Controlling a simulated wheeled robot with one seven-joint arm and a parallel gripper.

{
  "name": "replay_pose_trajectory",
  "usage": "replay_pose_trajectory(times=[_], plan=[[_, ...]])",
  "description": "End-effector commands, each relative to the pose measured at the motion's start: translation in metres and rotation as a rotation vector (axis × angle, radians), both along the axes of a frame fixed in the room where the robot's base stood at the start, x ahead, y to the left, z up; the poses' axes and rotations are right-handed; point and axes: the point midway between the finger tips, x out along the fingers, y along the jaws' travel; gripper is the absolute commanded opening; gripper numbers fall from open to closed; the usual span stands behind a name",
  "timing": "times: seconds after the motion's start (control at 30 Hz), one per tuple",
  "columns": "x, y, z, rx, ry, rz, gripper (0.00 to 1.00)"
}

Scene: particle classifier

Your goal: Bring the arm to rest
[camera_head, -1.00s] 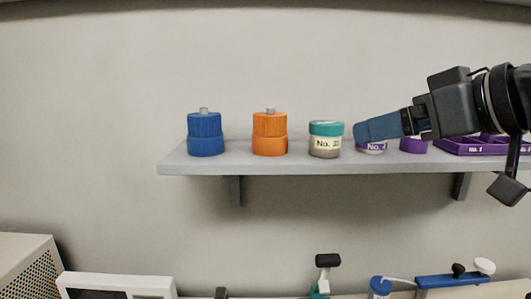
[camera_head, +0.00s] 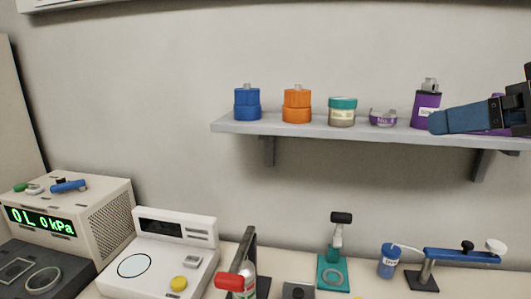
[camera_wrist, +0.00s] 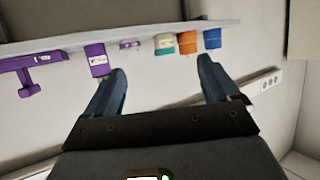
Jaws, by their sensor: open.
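My gripper (camera_wrist: 160,85) shows in the wrist view with its two blue fingers wide apart and nothing between them. In the head view my gripper (camera_head: 436,122) is at the right edge, seen side-on in front of the shelf's right part. It covers part of a purple item there. The grey wall shelf (camera_head: 330,133) holds a blue container (camera_head: 247,105), an orange container (camera_head: 297,107), a teal-lidded jar (camera_head: 342,113), a low purple-labelled dish (camera_head: 383,118) and a purple bottle (camera_head: 426,104).
Below the shelf, a bench holds a beige unit with a green display (camera_head: 42,221), a white scale-like device (camera_head: 170,250), a teal stand (camera_head: 333,272), a blue bottle (camera_head: 388,262) and a blue lever tool (camera_head: 462,256). The wall between shelf and bench is clear.

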Motion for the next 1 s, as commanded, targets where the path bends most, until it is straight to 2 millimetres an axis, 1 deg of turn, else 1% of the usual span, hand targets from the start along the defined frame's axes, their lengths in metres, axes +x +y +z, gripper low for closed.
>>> replay_pose_trajectory(times=[0.37,0.63,0.77,0.87,1.0], plan=[[0.005,0.008,-0.017,0.08,-0.018,0.0,0.89],[0.01,0.018,-0.042,0.184,-0.042,-0.014,0.89],[0.012,0.024,-0.062,0.254,-0.055,-0.03,0.89],[0.011,0.03,-0.084,0.317,-0.066,-0.055,0.89],[0.005,0.037,-0.122,0.403,-0.081,-0.107,0.89]])
